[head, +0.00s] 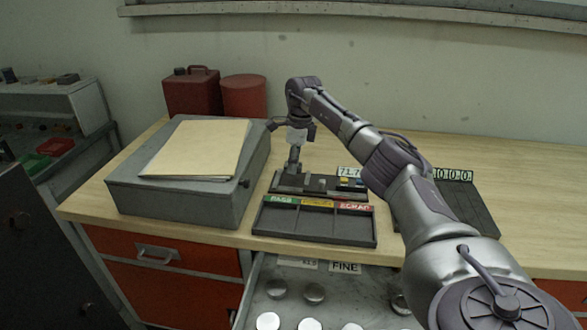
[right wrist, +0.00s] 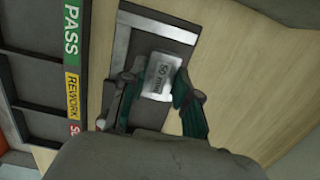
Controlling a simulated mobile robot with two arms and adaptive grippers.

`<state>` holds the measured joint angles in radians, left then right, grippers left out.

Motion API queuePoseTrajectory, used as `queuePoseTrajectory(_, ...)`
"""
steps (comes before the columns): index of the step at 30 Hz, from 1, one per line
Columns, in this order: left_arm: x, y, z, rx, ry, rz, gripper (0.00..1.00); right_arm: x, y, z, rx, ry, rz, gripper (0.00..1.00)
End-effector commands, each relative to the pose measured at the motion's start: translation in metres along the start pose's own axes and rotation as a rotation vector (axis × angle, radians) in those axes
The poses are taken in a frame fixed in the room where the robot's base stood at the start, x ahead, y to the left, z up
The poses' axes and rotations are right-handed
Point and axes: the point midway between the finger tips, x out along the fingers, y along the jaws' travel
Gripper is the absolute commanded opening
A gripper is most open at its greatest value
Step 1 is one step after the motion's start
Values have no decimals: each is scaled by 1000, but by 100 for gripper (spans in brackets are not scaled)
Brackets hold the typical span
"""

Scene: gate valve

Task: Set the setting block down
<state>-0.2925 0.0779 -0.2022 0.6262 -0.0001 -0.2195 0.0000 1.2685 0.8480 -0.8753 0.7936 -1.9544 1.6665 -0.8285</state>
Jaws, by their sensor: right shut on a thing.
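My right gripper (head: 292,128) reaches over the workbench, and its fingers also show in the right wrist view (right wrist: 157,92). It is shut on the setting block (right wrist: 160,76), a small silver-grey block marked "50 mm". In the head view a pale patch of the block (head: 297,136) shows between the fingers. Below it is a dark gauge base (head: 320,184) with a short grey post (head: 293,160). In the right wrist view the block lies in front of a dark plate with a light strip (right wrist: 149,27); I cannot tell whether they touch. My left gripper is not in view.
A three-part tray (head: 314,224) labelled PASS, REWORK and SCRAP is in front of the base. A grey box (head: 190,199) with a folder (head: 196,150) stands left. Red containers (head: 192,92) stand behind. An open drawer (head: 262,300) holds several metal discs.

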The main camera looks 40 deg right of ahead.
Motion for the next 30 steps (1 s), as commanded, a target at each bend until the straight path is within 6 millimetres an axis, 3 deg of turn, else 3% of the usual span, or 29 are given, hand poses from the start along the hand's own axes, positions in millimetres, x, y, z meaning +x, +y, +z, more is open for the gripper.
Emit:
queuePoseTrajectory(6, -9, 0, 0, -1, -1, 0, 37, 26, 1, -3, -1, -1, 2, 0)
queuePoseTrajectory(18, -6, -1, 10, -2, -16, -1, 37, 32, 0, -4, -1, -1, 0, 0)
queuePoseTrajectory(19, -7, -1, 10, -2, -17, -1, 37, 32, 0, -4, -1, 0, 0, 36)
queuePoseTrajectory(22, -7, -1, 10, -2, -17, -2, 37, 32, 0, -4, -1, 0, 0, 52)
queuePoseTrajectory(23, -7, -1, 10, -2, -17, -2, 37, 32, 0, -4, -1, 0, 0, 56)
queuePoseTrajectory(30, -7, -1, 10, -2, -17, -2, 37, 32, 0, -4, -1, 0, 1, 56)
